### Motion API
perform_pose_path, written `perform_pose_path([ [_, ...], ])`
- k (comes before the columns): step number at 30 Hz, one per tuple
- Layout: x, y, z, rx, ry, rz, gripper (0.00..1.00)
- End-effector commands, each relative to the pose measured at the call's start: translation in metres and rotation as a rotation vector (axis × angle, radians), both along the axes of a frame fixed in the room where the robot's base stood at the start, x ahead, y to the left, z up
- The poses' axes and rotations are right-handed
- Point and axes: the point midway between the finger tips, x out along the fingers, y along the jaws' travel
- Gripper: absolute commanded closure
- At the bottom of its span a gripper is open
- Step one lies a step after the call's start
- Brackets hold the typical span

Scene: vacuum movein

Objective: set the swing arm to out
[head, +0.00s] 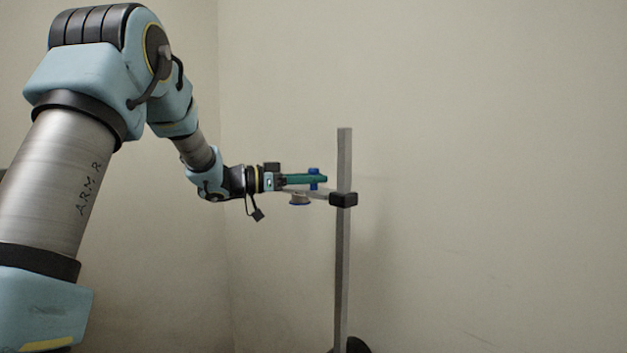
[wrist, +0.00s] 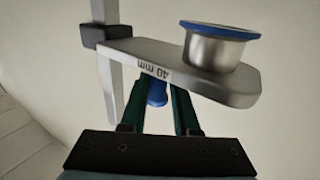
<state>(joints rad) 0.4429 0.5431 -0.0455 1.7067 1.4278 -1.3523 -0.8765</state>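The swing arm (wrist: 130,62) is a flat grey plate marked "40 mm", joined to a black clamp (head: 343,199) on an upright post (head: 344,260). In the head view it reaches left from the clamp. A metal cup with a blue rim (wrist: 218,48) hangs under its free end. A blue peg (head: 314,173) stands up from the swing arm. My gripper (head: 322,179) has teal fingers at the peg's height, one on each side of it. In the wrist view the peg (wrist: 157,93) sits between them. The plate hides the fingertips, so contact cannot be told.
Plain pale walls (head: 480,150) stand behind, with a corner left of the post. The post's dark round foot (head: 353,346) shows at the bottom edge. The space right of the post looks clear. A pale boarded surface (wrist: 20,140) shows in the wrist view.

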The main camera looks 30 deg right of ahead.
Motion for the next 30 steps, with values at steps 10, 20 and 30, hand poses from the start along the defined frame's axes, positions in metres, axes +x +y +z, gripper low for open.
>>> perform_pose_path([
  [10,-0.002,-0.002,0.008,-0.013,-0.004,-0.006,0.45],
  [20,0.004,0.018,0.002,-0.009,-0.003,0.0,0.45],
  [30,0.019,0.081,0.002,-0.011,-0.005,-0.002,0.45],
])
